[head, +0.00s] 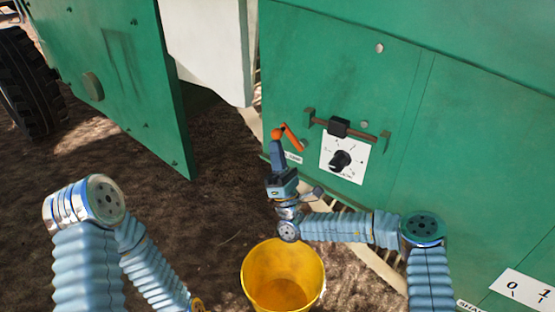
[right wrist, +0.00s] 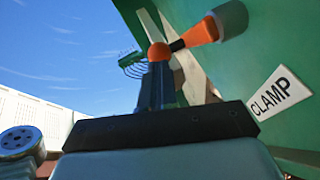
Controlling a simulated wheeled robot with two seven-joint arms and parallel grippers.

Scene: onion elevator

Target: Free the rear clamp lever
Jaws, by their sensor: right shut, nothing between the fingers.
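The orange clamp lever (head: 291,136) is on the green machine panel (head: 395,70), with a round orange knob at its left end. In the right wrist view the lever (right wrist: 200,33) runs from a grey hub on the panel to the orange knob, beside a white "CLAMP" label (right wrist: 281,93). My right gripper (head: 277,147) is shut and empty, its fingertips right at the knob. In the right wrist view the gripper's fingers (right wrist: 157,86) overlap the knob's lower edge; I cannot tell whether they touch.
A dark sliding bar (head: 338,127) and a dial on a white plate (head: 345,157) sit right of the lever. A yellow bucket (head: 282,275) stands on the ground below my right arm. An open green door (head: 110,80) and a tyre (head: 28,85) are left.

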